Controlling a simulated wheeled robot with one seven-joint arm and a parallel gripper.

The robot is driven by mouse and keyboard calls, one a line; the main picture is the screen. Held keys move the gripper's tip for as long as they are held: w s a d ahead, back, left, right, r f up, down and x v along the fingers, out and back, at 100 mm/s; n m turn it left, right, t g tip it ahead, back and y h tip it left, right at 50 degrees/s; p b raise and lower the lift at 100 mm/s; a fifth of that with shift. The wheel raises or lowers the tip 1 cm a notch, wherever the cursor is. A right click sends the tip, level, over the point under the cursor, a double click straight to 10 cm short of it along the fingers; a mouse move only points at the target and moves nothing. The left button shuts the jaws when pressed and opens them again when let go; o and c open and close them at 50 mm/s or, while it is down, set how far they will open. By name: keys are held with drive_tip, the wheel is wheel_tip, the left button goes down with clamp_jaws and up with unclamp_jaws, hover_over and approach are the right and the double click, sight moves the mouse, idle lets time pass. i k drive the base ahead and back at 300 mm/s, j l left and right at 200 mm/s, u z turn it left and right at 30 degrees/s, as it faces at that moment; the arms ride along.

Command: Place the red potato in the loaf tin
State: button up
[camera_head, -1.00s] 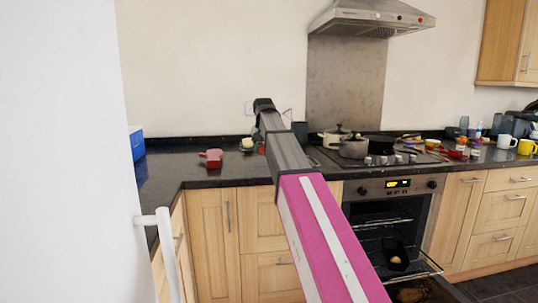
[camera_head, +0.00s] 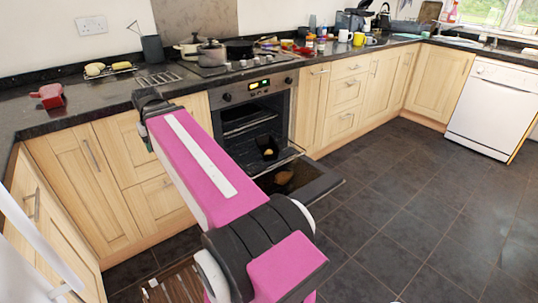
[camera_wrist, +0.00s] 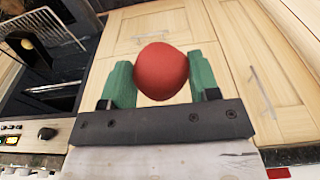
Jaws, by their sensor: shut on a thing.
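The red potato (camera_wrist: 161,70) is between the green fingers of my gripper (camera_wrist: 162,84) in the wrist view. The gripper is shut on it and holds it in front of the light wood cupboard doors. In the head view my arm hides the potato and nearly all of the gripper. A dark tin (camera_head: 262,143), which looks like the loaf tin, is at the open oven with a small yellowish thing in it. It also shows at the left of the wrist view (camera_wrist: 38,56), apart from the potato.
The oven door (camera_head: 318,184) hangs open, with a brownish patch on it. The black worktop (camera_head: 110,107) holds a red handled object (camera_head: 48,96), pale items on a rack (camera_head: 108,69) and pots (camera_head: 211,54) on the hob. The tiled floor (camera_head: 400,200) at right is clear.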

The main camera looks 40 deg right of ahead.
sight(265, 149)
drive_tip(key=k+l, duration=0.95)
drive_tip(key=l, duration=0.95)
drive_tip(key=k+l, duration=0.15)
drive_tip(key=l, duration=0.6)
drive_tip(key=i+l, duration=0.55)
drive_tip(key=i, duration=0.15)
